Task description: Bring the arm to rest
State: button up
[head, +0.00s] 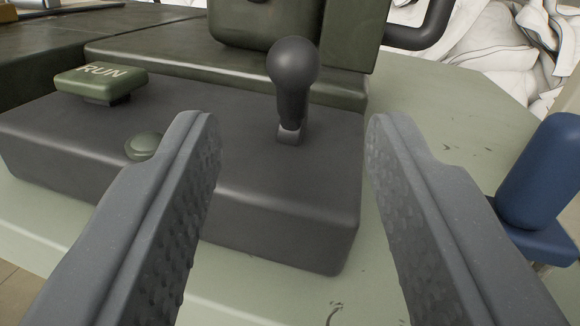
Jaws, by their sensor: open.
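My gripper (285,135) is open in the head view, its two grey fingers spread wide on either side of the picture. Nothing is held between them. Beyond and between the fingertips, a dark lever with a round knob (292,68) stands upright on a dark control box (285,215). The picture does not settle whether the fingers touch the box; its top shows between them. A green switch plate marked RUN (100,80) sits at the left of the box, and a round green button (145,146) is partly behind the left finger.
The box stands on a pale green panel (450,100). Green machine housing (230,62) rises behind the lever, with a dark curved handle (425,30) at its right. A blue part (545,175) is at the right edge. White crumpled duvets (500,40) lie at the back right.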

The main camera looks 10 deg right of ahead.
dwell(0.3)
notch_tip(320, 180, up, 18)
jog(key=a+m+g, duration=0.1)
jog(key=a+g, duration=0.1)
jog(key=s+d+r+g+y, duration=0.1)
jog(key=s+d+r, duration=0.1)
jog(key=s+r, duration=0.8)
jog(key=s+d+r, duration=0.1)
jog(key=s+r, duration=0.7)
jog(key=r, duration=0.4)
notch_tip(320, 180, up, 14)
jog(key=p, duration=1.4)
jog(key=shift+d+r+n, duration=0.15)
jog(key=shift+d+n, duration=0.1)
jog(key=shift+n, duration=0.05)
jog(key=shift+w, duration=0.15)
